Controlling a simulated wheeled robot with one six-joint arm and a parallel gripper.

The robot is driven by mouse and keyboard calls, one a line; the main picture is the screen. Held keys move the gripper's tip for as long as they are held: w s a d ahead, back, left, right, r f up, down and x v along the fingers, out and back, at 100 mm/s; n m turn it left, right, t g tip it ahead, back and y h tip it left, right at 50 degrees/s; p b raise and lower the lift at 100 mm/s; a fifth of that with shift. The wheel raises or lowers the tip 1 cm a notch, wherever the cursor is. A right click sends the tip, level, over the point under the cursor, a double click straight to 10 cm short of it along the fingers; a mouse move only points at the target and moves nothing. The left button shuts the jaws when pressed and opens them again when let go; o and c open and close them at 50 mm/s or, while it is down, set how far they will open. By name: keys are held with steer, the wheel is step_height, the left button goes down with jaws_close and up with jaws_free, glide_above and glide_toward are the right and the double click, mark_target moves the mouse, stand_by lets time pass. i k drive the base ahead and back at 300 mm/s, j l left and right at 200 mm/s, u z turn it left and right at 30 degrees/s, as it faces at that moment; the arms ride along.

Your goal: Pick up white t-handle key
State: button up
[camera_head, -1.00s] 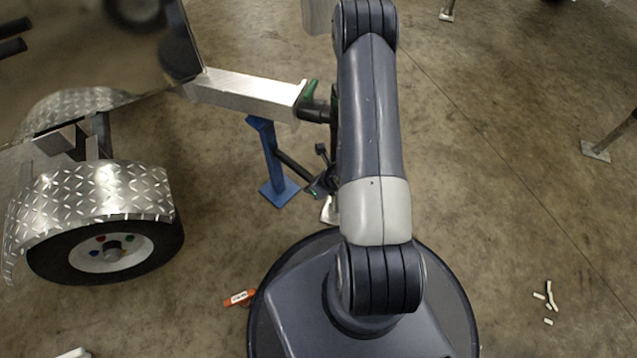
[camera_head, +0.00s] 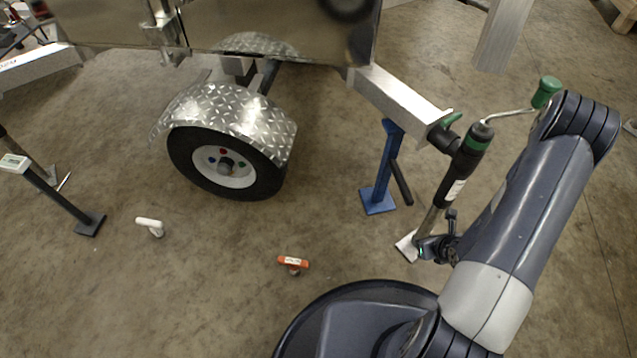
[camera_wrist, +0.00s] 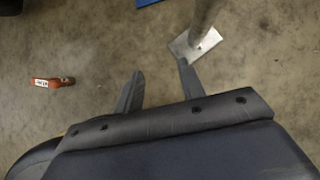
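The white t-handle key (camera_head: 150,225) is on the concrete floor at the left in the head view, with its bar on top and a short stem below. It does not show in the wrist view. My gripper (camera_head: 437,250) is far to the right of it, beside the foot of the trailer's jack. In the wrist view my gripper (camera_wrist: 160,85) has its two fingers spread apart, with only floor between them.
An orange t-handle key (camera_head: 293,263) lies between my base and the white one. A trailer wheel (camera_head: 225,168), blue stand (camera_head: 383,170) and jack (camera_head: 462,165) stand behind. A dark post with a display (camera_head: 60,205) stands left. Floor around the white key is clear.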

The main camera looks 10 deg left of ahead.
mark_target(155, 227)
steer(key=k+l+u, duration=0.1)
steer(key=u, duration=1)
steer(key=i+u, duration=0.15)
steer(key=u, duration=0.25)
steer(key=i+l+u, duration=0.1)
steer(key=u, duration=0.35)
steer(key=i+l+u, duration=0.15)
steer(key=u, duration=0.25)
